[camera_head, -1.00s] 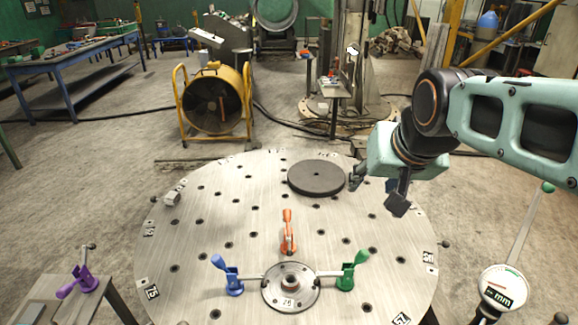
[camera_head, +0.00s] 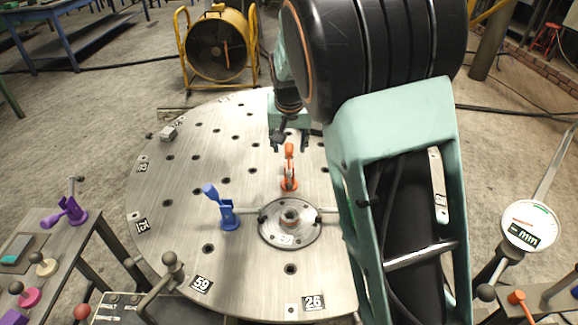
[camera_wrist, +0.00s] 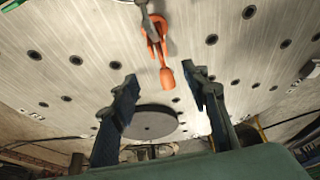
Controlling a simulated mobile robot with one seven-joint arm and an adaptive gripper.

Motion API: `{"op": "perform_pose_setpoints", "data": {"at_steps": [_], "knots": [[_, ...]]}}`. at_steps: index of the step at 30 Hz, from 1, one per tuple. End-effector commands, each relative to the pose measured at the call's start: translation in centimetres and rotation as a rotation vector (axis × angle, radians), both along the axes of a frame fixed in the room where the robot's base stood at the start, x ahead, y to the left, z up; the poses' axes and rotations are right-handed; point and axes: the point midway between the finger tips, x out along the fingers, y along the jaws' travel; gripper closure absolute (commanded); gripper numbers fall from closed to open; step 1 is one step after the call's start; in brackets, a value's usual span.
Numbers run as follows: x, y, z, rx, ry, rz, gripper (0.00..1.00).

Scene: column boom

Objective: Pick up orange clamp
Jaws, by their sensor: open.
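The orange clamp (camera_head: 289,169) stands on the round metal table (camera_head: 180,215), just behind the flanged disc with a central hub (camera_head: 289,224). My gripper (camera_head: 291,146) is open and empty just behind the clamp in the head view. In the wrist view the orange clamp (camera_wrist: 157,40) is at the top centre, its handle end pointing down between my two spread fingers (camera_wrist: 160,92). The fingers appear apart from the clamp.
A blue clamp (camera_head: 222,208) stands left of the disc. My arm hides the table's right side, where the green clamp stood. A dark round plate (camera_wrist: 152,122) shows in the wrist view. A purple clamp (camera_head: 66,211) sits on a side table at left.

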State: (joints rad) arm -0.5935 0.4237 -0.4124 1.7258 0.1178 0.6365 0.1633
Motion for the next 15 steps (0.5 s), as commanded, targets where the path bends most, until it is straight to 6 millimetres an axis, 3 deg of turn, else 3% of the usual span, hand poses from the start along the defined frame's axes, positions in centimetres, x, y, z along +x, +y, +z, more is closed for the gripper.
{"op": "perform_pose_setpoints", "data": {"at_steps": [9,15], "knots": [[1.5,0.1,-4.6,0.001,0.01,0.0,0.58],[1.9,0.1,-5.7,0.001,0.007,0.002,0.58]]}}
